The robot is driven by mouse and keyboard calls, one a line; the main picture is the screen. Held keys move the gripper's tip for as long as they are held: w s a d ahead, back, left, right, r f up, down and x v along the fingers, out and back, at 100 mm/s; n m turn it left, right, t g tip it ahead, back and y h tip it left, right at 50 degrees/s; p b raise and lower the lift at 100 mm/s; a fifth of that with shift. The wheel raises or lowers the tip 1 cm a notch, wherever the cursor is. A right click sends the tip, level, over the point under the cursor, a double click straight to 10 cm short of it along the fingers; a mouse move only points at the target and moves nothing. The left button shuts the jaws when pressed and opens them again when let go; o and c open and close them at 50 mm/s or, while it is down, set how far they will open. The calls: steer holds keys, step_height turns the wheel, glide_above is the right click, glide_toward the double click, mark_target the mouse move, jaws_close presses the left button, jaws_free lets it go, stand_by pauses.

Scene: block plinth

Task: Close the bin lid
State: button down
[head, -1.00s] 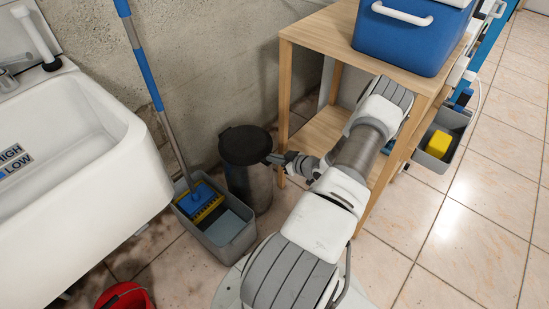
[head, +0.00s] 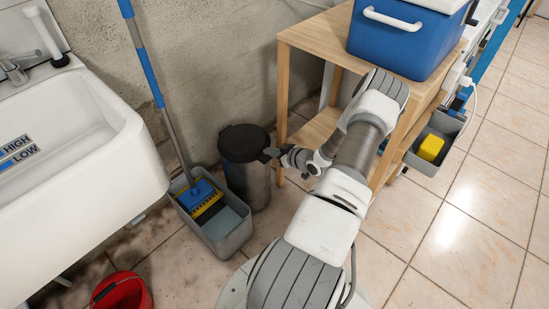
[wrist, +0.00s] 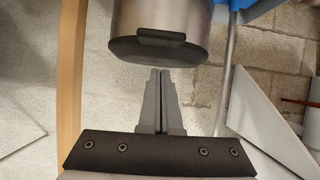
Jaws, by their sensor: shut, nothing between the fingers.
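The bin (head: 247,185) is a grey metal cylinder on the floor, between the mop bucket and the wooden shelf. Its round black lid (head: 242,143) lies flat across the top, with no gap visible in the head view. The wrist view shows the bin upside down, with the metal body (wrist: 165,16) above the dark lid (wrist: 158,52) and a small tab (wrist: 161,36) on the lid's edge. My gripper (head: 267,154) is at the right side of the lid, close to its rim. Its fingers (wrist: 160,73) are shut and empty, just beside the lid; contact cannot be told.
A grey mop bucket (head: 229,246) with a blue mop stands left of the bin. The wooden shelf (head: 308,38), bearing a blue cooler (head: 402,42), is right of it. A white sink (head: 120,190) and red bucket (head: 135,300) are at left. Floor at right is clear.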

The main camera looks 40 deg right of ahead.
steer(key=s+f+p, duration=0.1)
steer(key=s+f, duration=0.4)
steer(key=s, duration=0.2)
steer(key=shift+s+d+f+p, duration=0.25)
steer(key=shift+s+f+p, duration=0.05)
steer(key=shift+p, duration=0.05)
